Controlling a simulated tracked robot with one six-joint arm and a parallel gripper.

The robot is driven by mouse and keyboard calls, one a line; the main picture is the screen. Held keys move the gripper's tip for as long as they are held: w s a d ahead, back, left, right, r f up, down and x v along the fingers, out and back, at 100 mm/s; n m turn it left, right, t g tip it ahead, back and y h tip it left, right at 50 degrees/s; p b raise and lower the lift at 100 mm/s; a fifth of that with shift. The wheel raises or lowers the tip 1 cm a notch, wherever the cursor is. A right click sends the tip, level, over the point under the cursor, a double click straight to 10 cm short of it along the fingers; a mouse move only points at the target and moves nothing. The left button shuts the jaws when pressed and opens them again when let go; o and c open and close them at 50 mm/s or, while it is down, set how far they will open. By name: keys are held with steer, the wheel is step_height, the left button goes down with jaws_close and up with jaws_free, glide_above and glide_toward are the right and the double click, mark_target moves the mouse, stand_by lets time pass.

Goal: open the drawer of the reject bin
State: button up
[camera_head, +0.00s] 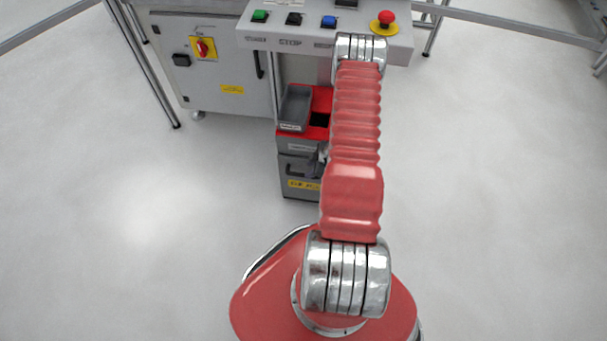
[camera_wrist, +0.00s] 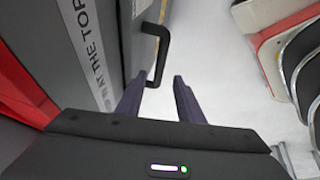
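The reject bin (camera_head: 319,131) is a grey cabinet with a red top, below the control panel in the head view. Its drawer front (camera_head: 287,178) has a dark handle and a yellow label and looks shut. In the wrist view the black bar handle (camera_wrist: 164,45) stands out from the grey front (camera_wrist: 120,25). My gripper (camera_wrist: 160,78) is open, with its two dark fingers pointing at the handle. The handle's near end shows between the fingertips; I cannot tell whether they touch it. In the head view my arm hides part of the bin, and the gripper is mostly covered.
A grey tray (camera_head: 295,106) sits on the bin's red top. A grey cabinet (camera_head: 225,70) with a red switch stands to the left. A control panel (camera_head: 290,30) with buttons and a red emergency stop is above. The floor (camera_head: 150,220) around the bin is clear.

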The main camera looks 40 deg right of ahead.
mark_target(302, 176)
steer(key=shift+x, duration=3.6)
steer(key=shift+c, duration=0.2)
jaws_close()
steer(key=shift+a, duration=0.2)
steer(key=shift+s+d, duration=0.1)
steer(key=shift+s, duration=0.05)
